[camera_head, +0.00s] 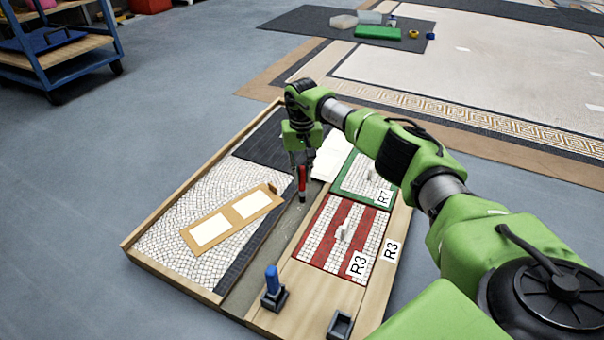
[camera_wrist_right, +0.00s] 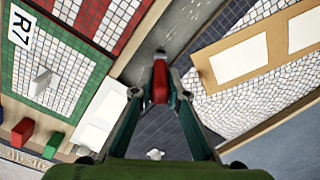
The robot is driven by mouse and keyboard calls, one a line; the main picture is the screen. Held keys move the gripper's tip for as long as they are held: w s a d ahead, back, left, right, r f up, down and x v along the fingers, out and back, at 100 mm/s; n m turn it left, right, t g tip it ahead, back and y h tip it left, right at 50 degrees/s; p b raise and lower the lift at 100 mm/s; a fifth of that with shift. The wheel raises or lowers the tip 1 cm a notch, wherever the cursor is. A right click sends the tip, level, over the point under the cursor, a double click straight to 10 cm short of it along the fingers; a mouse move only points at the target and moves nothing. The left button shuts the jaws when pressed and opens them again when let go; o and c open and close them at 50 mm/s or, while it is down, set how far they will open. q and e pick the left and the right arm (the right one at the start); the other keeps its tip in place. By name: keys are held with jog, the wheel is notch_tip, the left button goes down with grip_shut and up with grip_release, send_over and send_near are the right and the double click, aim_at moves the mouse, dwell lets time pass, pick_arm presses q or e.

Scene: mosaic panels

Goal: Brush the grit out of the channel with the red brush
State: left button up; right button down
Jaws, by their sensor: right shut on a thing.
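My right gripper (camera_head: 302,172) is shut on the red brush (camera_head: 302,181) and holds it upright, tip down, over the grey channel (camera_head: 262,262). In the right wrist view the red brush (camera_wrist_right: 160,82) sits between my fingertips (camera_wrist_right: 160,92), its dark tip toward the channel floor (camera_wrist_right: 190,22). I cannot tell whether the tip touches the floor. Small pale specks that look like grit show on the channel floor, too small to tell clearly. My left gripper is not in view.
Left of the channel is a pale mosaic (camera_head: 175,225) with a tan two-window frame (camera_head: 232,219). On the right lie a red-striped panel (camera_head: 325,247) and a green-edged panel (camera_head: 352,190). A blue-handled tool (camera_head: 272,279) stands near the front, beside an empty dark holder (camera_head: 340,325).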

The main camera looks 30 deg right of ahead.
dwell(0.8)
jog(key=shift+s+a+r+p, duration=0.15)
jog(key=shift+s+a+p, duration=0.15)
jog(key=shift+p, duration=0.5)
jog(key=shift+s+a+p, duration=0.45)
jog(key=shift+a+p, duration=0.3)
jog(key=shift+p, duration=0.2)
jog(key=shift+s+a+p, duration=0.4)
jog(key=shift+a+p, duration=0.4)
jog(key=shift+p, duration=0.1)
jog(key=shift+s+a+p, duration=0.45)
jog(key=shift+a+p, duration=0.3)
jog(key=shift+p, duration=0.2)
